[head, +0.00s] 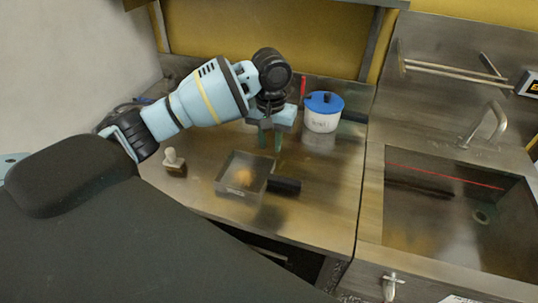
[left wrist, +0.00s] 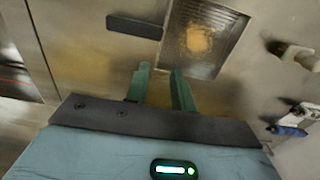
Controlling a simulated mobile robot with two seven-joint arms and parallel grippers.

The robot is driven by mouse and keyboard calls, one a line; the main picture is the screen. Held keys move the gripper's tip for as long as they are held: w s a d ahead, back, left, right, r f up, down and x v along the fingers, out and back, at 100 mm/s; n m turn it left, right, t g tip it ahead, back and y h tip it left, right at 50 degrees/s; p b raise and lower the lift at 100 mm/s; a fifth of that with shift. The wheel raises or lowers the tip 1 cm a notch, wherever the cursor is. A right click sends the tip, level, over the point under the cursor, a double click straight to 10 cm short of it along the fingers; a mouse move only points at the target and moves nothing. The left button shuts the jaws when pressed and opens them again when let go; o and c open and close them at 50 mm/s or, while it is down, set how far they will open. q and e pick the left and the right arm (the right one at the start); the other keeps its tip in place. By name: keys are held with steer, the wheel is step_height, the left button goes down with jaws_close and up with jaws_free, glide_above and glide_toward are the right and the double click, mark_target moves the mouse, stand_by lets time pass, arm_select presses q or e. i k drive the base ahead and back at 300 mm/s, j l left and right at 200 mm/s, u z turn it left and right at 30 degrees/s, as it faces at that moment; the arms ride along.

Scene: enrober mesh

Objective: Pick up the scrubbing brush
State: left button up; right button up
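A small brush-like object with a pale knob handle and a brown base (head: 174,165) stands on the steel counter, left of the tray; I take it for the scrubbing brush. It also shows at the right of the left wrist view (left wrist: 292,52). My left gripper (head: 270,140) is above the counter behind the tray, to the right of the brush and apart from it. Its two green fingers are open with nothing between them, as the left wrist view (left wrist: 160,72) shows. My right gripper is not in view.
A shallow clear-walled tray (head: 231,191) with a brownish patch inside lies on the counter (head: 320,210), beside a black bar (head: 286,185). A white pot with a blue lid (head: 322,119) stands behind. A sink (head: 445,215) is at the right. A blue-and-white item (left wrist: 290,130) lies near the brush.

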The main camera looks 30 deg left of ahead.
mark_target(170, 163)
steer(key=u, duration=1.25)
